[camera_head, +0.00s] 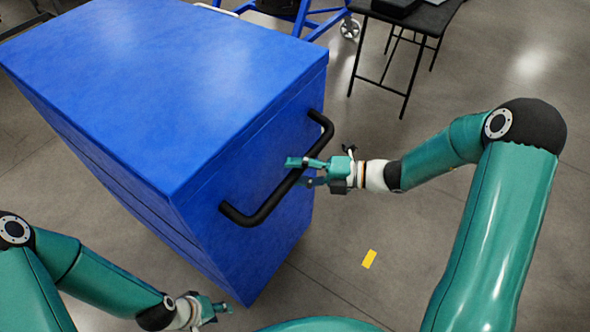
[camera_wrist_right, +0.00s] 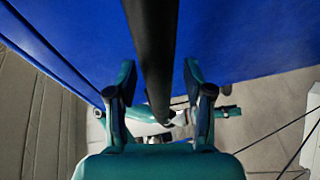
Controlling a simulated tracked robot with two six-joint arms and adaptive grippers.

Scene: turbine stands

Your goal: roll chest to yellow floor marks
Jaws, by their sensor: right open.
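The blue chest (camera_head: 190,90) stands on the floor at the left and centre of the head view, with a black bar handle (camera_head: 262,205) on its near end face. My right gripper (camera_head: 303,172) is open at the handle, its fingers on either side of the bar. In the right wrist view the handle (camera_wrist_right: 152,55) runs between the two open fingers (camera_wrist_right: 158,85), apart from both as far as I can see. My left gripper (camera_head: 222,308) is low beside the chest's bottom near corner, holding nothing visible; its finger gap is too small to judge. One yellow floor mark (camera_head: 369,259) lies right of the chest.
A black table (camera_head: 420,18) with thin legs stands at the back right. A blue wheeled frame (camera_head: 335,15) is behind the chest. The grey floor (camera_head: 400,235) around the yellow mark is clear.

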